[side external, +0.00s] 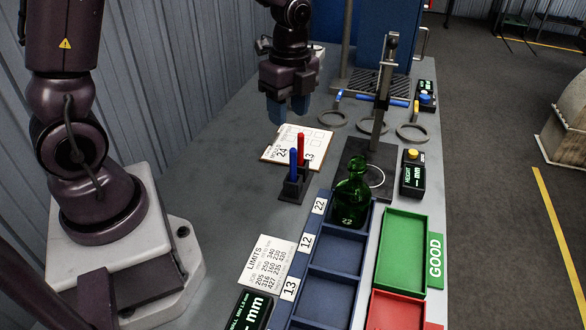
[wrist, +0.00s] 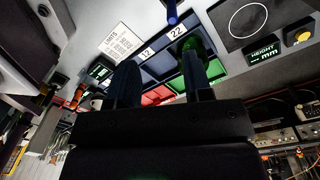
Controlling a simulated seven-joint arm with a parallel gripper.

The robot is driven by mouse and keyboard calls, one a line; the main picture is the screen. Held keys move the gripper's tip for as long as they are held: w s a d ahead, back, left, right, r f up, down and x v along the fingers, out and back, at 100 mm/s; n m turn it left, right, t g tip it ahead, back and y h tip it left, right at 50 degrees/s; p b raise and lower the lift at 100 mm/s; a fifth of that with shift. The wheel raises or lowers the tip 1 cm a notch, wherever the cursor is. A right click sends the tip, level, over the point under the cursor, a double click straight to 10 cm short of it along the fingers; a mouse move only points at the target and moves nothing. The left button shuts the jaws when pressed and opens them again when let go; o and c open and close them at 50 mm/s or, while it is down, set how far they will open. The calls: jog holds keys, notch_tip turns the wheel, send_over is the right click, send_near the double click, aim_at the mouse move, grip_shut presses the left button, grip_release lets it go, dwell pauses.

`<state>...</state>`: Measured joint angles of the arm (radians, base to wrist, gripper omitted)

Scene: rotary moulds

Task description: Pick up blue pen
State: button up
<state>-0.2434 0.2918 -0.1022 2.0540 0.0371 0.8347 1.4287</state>
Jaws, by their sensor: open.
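The blue pen (side external: 293,165) stands upright in a small black holder (side external: 293,187) on the grey table, left of a red pen (side external: 300,147) that stands in the same holder. In the wrist view a blue pen end (wrist: 171,14) shows at the top edge, and the rest of it is cut off. My gripper (side external: 289,112) is above the table behind the pens, pointing down, with nothing between its fingers. In the wrist view my gripper (wrist: 160,82) has its two dark fingers spread apart, and the pen end lies beyond them.
A clipboard (side external: 284,156) lies just behind the holder. A green bottle (side external: 352,195) stands in the blue compartment tray (side external: 337,251) to the right. A height gauge (side external: 383,100) stands upright behind it. Green (side external: 404,250) and red (side external: 397,312) trays are at the right edge.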

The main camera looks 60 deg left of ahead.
aim_at(293, 148)
jog(key=f+m, duration=0.1)
jog(key=f, duration=0.1)
jog(key=f+m, duration=0.2)
jog(key=w+f+m, duration=0.1)
jog(key=f, duration=0.2)
jog(key=shift+f+m, duration=0.1)
jog(key=shift+m, duration=0.3)
jog(key=shift+w+a+f, duration=0.1)
jog(key=shift+a+f, duration=0.1)
jog(key=shift+f, duration=1.15)
jog(key=shift+a+f, duration=0.2)
jog(key=shift+f, duration=1.1)
grip_shut()
